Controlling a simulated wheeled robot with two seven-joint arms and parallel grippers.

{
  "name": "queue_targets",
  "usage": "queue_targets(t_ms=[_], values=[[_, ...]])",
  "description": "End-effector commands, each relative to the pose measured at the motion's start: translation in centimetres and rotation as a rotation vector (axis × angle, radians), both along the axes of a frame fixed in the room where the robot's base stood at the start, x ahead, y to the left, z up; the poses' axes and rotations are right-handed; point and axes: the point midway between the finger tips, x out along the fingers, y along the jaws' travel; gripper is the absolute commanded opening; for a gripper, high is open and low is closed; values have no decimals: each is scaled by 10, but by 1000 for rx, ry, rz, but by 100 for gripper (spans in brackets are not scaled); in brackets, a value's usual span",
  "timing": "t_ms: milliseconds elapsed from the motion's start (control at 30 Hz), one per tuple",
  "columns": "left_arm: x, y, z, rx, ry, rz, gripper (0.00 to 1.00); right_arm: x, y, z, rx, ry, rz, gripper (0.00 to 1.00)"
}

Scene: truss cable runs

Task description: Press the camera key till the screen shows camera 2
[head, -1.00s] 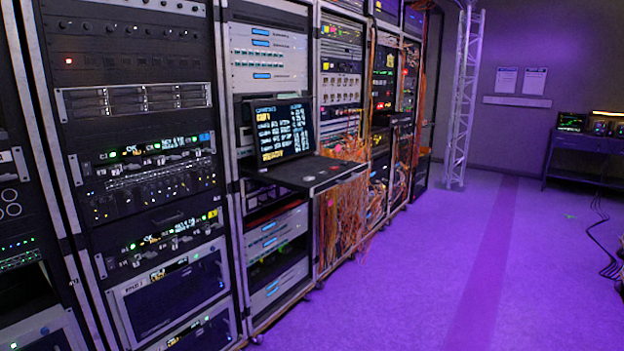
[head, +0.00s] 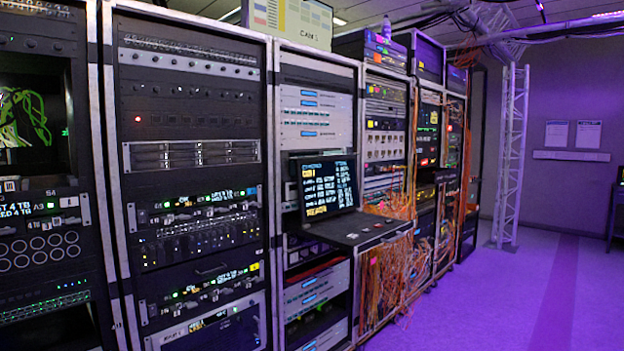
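A screen (head: 292,20) stands on top of the racks at the upper middle, cut by the picture's top edge. It shows coloured blocks and a label that starts with "CAM"; its last character is too small to read surely. A pull-out console with a lit dark monitor (head: 328,187) juts from the rack below, showing lines of yellow and white text. Its flat drawer (head: 357,230) carries small keys, and I cannot tell which is the camera key. Neither of my grippers is in view.
A row of equipment racks (head: 192,100) runs from the left into the distance. Orange cables (head: 392,270) hang in a tangle beside the console. A white truss tower (head: 512,155) stands at the far right. The purple-lit floor (head: 500,300) at the right is clear.

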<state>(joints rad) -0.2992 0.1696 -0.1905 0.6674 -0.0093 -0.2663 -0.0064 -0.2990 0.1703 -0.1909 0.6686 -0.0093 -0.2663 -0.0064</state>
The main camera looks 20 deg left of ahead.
Motion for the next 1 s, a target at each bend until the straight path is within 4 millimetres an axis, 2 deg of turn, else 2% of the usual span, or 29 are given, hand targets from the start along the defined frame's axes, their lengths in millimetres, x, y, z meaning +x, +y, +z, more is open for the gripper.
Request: queue_targets(t_ms=[400,700,1000], values=[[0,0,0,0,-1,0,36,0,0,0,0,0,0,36],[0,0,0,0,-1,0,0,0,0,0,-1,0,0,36],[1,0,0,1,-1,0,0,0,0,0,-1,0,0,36]])
